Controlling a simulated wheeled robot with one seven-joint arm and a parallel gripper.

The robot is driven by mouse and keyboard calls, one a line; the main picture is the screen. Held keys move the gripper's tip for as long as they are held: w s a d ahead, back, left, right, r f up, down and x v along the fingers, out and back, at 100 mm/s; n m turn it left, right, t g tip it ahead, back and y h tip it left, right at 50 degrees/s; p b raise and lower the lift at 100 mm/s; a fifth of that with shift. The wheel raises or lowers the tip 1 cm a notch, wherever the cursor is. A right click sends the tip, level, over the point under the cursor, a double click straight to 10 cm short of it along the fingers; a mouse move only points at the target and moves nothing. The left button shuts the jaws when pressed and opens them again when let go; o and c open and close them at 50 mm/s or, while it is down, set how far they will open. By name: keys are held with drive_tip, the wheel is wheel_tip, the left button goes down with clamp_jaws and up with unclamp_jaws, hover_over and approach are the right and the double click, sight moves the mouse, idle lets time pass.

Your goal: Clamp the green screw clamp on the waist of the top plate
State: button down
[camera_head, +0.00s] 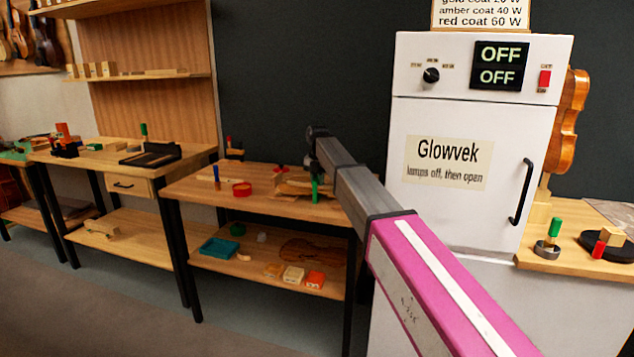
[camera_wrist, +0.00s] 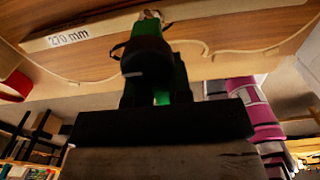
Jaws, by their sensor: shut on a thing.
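The green screw clamp (camera_wrist: 180,80) is in my gripper (camera_wrist: 158,112), which is shut on it. In the head view the green clamp (camera_head: 315,190) stands upright below my gripper (camera_head: 312,165), at the right part of the middle bench. The pale wooden top plate (camera_wrist: 85,66) lies behind the clamp in the wrist view, its curved edge running past both sides. In the head view the top plate (camera_head: 292,188) is small and partly hidden. The clamp overlaps the plate's edge near an inward curve. I cannot tell whether its jaws touch the plate.
A strip marked 270 mm (camera_wrist: 68,37) lies by the plate. A red round dish (camera_head: 242,189) and a blue upright tool (camera_head: 217,177) stand left on the bench (camera_head: 195,190). The lower shelf holds a teal tray (camera_head: 219,248) and a violin body. A white cabinet (camera_head: 455,215) stands close right.

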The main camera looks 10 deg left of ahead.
drive_tip(key=c, duration=1)
unclamp_jaws()
drive_tip(key=shift+o, duration=0.2)
wheel_tip(320, 180, up, 10)
drive_tip(key=shift+f, duration=0.15)
drive_tip(key=shift+r, duration=0.55)
